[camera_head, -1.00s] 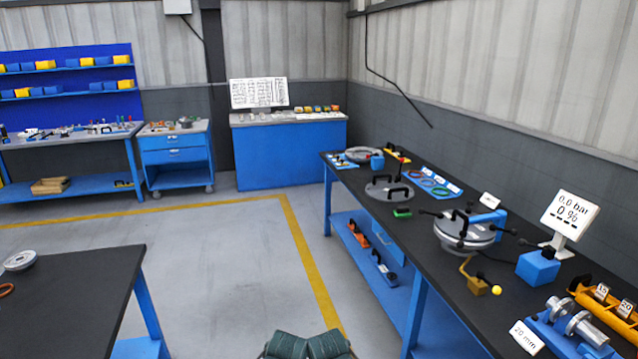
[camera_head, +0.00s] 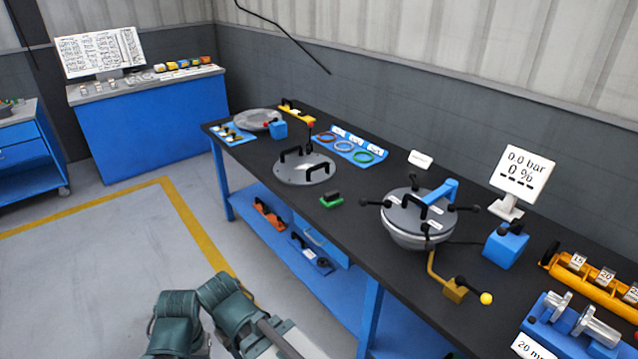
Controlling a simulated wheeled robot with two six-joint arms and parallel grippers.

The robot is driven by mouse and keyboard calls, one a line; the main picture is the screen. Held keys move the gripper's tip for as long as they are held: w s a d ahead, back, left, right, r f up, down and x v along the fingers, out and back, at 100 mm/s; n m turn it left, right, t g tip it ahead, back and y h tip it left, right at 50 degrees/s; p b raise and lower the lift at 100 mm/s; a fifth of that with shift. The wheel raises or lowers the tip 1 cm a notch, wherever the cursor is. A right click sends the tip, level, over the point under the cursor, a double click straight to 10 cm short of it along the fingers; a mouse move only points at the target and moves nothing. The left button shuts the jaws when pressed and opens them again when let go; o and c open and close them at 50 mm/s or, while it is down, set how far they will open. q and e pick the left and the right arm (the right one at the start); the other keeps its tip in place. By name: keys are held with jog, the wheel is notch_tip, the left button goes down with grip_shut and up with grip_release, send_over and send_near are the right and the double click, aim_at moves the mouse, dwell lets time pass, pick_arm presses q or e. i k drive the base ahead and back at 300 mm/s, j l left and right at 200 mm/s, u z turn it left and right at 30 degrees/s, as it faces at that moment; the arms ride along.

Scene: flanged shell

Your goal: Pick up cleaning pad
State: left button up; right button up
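What looks like the cleaning pad (camera_head: 331,202), a small green block with a dark top, lies on the black workbench (camera_head: 290,221). It sits near the bench's front edge, between a round flanged cover with black handles (camera_head: 305,170) and a round metal vessel (camera_head: 416,228). Nothing touches it. Teal links of my own arms show at the bottom of the view, in front of the bench and well short of the pad. Neither of my grippers can be seen.
Coloured rings on a blue mat (camera_head: 346,147) lie behind the pad. A brass valve with a yellow knob (camera_head: 456,290) and a gauge display (camera_head: 522,173) stand to the right. A lower blue shelf (camera_head: 335,289) holds tools. The floor left of the bench is clear.

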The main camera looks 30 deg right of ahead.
aim_at(330, 199)
jog(key=i+j+z, duration=0.1)
jog(key=i+z, duration=0.3)
jog(key=i+j+z, duration=0.2)
jog(key=i+z, duration=0.25)
jog(key=i+j+z, duration=0.6)
jog(key=z, duration=0.2)
jog(key=i+j+z, duration=0.1)
jog(key=j+z, duration=0.35)
jog(key=i+j+z, duration=0.1)
jog(key=j+z, duration=0.95)
jog(key=j, duration=0.2)
